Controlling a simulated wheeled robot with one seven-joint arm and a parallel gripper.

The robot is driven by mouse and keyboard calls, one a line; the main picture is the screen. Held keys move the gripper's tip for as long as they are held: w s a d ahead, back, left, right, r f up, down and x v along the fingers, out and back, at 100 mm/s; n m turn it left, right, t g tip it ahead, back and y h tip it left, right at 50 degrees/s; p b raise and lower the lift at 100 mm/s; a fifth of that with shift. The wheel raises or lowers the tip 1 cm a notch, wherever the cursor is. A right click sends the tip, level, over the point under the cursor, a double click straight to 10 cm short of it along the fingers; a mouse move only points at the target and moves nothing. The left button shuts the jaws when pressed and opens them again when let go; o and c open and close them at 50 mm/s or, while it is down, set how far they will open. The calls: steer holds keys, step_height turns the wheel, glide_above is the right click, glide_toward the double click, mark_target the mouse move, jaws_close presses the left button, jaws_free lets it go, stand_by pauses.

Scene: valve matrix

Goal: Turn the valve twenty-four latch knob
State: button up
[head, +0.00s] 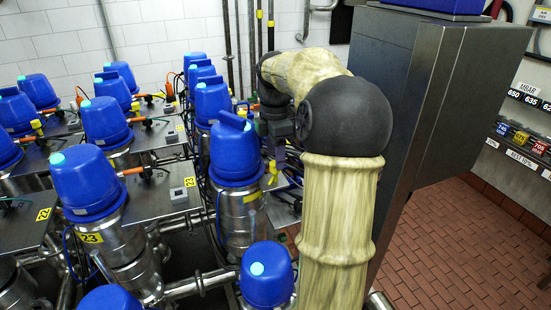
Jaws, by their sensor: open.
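A blue-capped steel valve (231,152) stands left of my arm, with a yellow tag (253,195) on its body that I cannot read. It is the valve just right of the one marked 23, so it may be valve twenty-four. My arm bends over from the right, and its dark wrist and gripper (277,160) hang down just right of this valve's cap. The gripper is open; its fingers are small and partly lost against the dark pipes. I cannot make out this valve's latch knob; it may be hidden by the gripper. I see no contact with the valve.
Valve 23 (87,184) stands at left with an orange-handled latch (135,171) on the steel plate beside it. More blue-capped valves fill the left. Another blue cap (266,274) is low in front. A large steel cabinet (425,110) stands right. Brick-red floor (465,245) is clear.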

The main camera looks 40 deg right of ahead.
mark_target(274, 175)
steer(key=shift+w+f, duration=0.15)
steer(key=shift+f, duration=1.05)
steer(key=shift+s+d, duration=0.1)
steer(key=shift+s, duration=0.1)
steer(key=shift+c, duration=0.2)
steer(key=c, duration=0.9)
steer(key=shift+c, duration=0.2)
